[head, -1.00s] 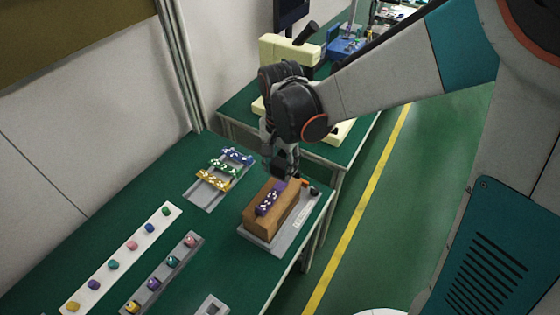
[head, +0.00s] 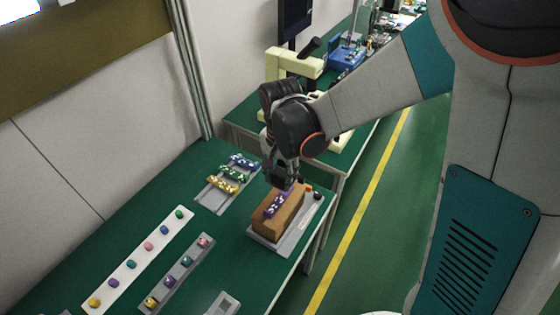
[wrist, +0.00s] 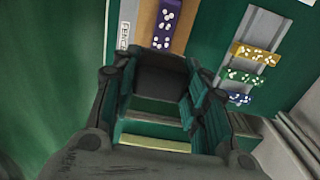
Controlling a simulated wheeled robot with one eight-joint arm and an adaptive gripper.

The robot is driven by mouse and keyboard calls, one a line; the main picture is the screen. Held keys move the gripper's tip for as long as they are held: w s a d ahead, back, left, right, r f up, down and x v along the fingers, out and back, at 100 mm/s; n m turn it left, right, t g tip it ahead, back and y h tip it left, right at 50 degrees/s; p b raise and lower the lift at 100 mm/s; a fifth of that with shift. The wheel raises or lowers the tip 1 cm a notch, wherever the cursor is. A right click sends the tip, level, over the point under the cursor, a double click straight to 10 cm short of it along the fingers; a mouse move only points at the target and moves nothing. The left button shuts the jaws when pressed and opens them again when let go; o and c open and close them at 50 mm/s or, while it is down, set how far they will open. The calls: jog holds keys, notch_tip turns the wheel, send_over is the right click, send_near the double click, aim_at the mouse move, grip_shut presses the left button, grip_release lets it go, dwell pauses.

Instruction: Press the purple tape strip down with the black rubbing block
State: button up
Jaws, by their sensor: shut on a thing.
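The purple tape strip (head: 276,205) with white dots lies along the top of a brown block (head: 267,228). The strip also shows in the wrist view (wrist: 167,22), its near end just beyond my fingers. My gripper (head: 283,184) is over the strip's far end in the head view, pointing down. In the wrist view my gripper (wrist: 160,95) is shut on the black rubbing block (wrist: 160,80), a dark piece between the fingers. In the head view the fingers mostly hide it. I cannot tell whether the rubbing block touches the strip.
The brown block sits on a grey plate (head: 257,240) near the green table's right edge. To its left, a grey rack (head: 211,202) holds yellow, green and blue strips. White and grey trays with coloured pieces lie nearer. A cream machine (head: 295,62) stands behind on another table.

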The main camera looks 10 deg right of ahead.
jog(key=shift+s+a, duration=0.1)
jog(key=shift+s, duration=0.1)
jog(key=shift+f, duration=0.1)
jog(key=shift+f+b, duration=2.45)
jog(key=shift+f, duration=0.55)
jog(key=shift+f+b, duration=0.5)
dwell(0.4)
jog(key=shift+r+p, duration=2.45)
jog(key=shift+r, duration=1.1)
